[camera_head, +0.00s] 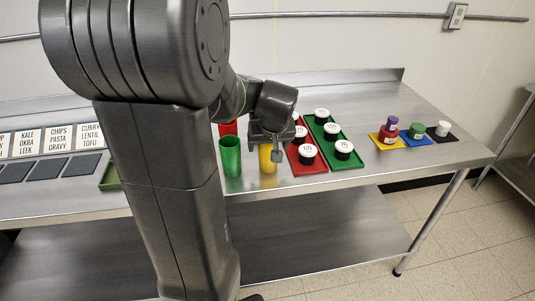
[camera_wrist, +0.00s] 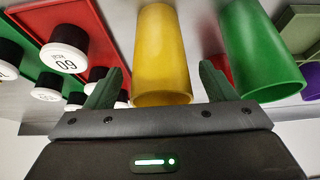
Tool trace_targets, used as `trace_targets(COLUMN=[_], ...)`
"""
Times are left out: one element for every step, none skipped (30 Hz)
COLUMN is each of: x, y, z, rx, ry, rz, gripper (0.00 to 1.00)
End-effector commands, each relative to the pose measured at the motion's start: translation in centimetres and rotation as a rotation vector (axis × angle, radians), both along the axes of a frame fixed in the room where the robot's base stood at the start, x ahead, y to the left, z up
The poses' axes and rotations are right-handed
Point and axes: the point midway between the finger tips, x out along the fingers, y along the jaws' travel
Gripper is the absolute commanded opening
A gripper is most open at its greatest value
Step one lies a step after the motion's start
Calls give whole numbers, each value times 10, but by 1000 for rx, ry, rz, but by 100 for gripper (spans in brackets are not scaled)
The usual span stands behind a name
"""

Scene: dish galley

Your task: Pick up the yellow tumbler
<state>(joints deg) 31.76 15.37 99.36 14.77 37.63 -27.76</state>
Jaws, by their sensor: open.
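The yellow tumbler (camera_head: 267,160) stands near the front edge of the steel table, partly hidden by my gripper in the head view. In the wrist view the yellow tumbler (camera_wrist: 162,60) lies between the two fingers of my gripper (camera_wrist: 158,88), which are spread apart. I cannot tell whether either finger touches it. My gripper (camera_head: 277,150) is at the tumbler's upper right side in the head view.
A green tumbler (camera_head: 230,157) stands close beside the yellow one, with a red tumbler (camera_head: 228,128) behind. Colored mats with small jars sit farther right. Dark cards (camera_head: 48,168) lie left.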

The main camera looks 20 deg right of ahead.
Motion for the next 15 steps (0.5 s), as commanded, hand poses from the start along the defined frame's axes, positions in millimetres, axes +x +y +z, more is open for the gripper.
trace_targets(x=[3, 4, 5, 6, 6, 6, 6, 6, 6, 6, 6, 6, 6, 6, 6], y=[0, 0, -1, -1, -1, -1, -1, -1, -1, -1, -1, -1, -1, -1, -1], z=[-5, -7, -9, -10, -11, -11, -11, -11, -11, -11, -11, -11, -11, -11, -11], rx=[1, 1, 1, 1, 0, 0, 0, 0, 0, 0, 0, 0, 0, 0, 0], ry=[2, 2, 1, 0, 0, -1, -1, -1, -1, -1, -1, -1, -1, -1, -1], rz=[0, 0, 0, 0, 0, 0, 0, 0, 0, 0, 0, 0, 0, 0, 0], gripper=[78, 78, 78, 78, 78, 78, 78, 78, 78, 78, 78, 74, 68, 62, 54])
